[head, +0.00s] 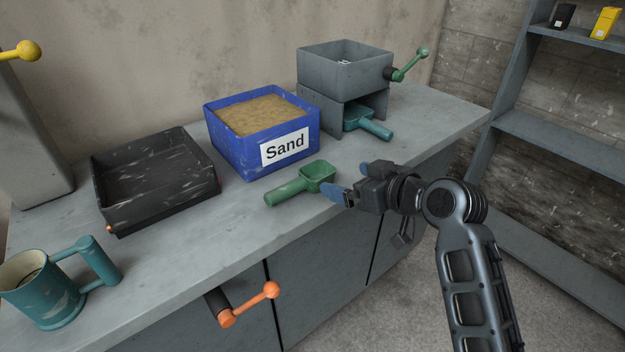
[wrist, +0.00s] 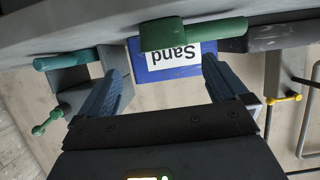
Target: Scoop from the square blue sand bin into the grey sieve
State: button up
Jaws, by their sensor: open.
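The square blue sand bin (head: 232,152), labelled "Sand", stands on the counter, filled with tan sand; its labelled side shows upside down in the wrist view (wrist: 150,73). The grey sieve (head: 335,82), a box with a green crank, sits on a grey stand behind and right of the bin. A green scoop (head: 290,190) lies on the counter in front of the bin, handle to the left; it also shows in the wrist view (wrist: 165,35). My gripper (head: 349,181) is open and empty, just right of the green scoop and apart from it; its blue fingers show in the wrist view (wrist: 160,70).
A teal scoop (head: 374,128) lies partly inside the sieve's stand. A black tray (head: 160,205) is left of the bin, and a teal mug (head: 55,300) is at the front left. An orange crank (head: 250,302) sticks out from the cabinet front. Shelves (head: 540,127) stand at the right.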

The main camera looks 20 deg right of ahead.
aim_at(327, 176)
jog(key=shift+a+p+x, duration=0.1)
jog(key=shift+p+x, duration=0.15)
jog(key=shift+x, duration=1.35)
jog(key=shift+a+p+x, duration=0.15)
jog(key=shift+p+x, duration=0.1)
jog(key=shift+x, duration=1.3)
jog(key=shift+s+f, duration=0.15)
jog(key=shift+c, duration=0.5)
jog(key=c, duration=0.9)
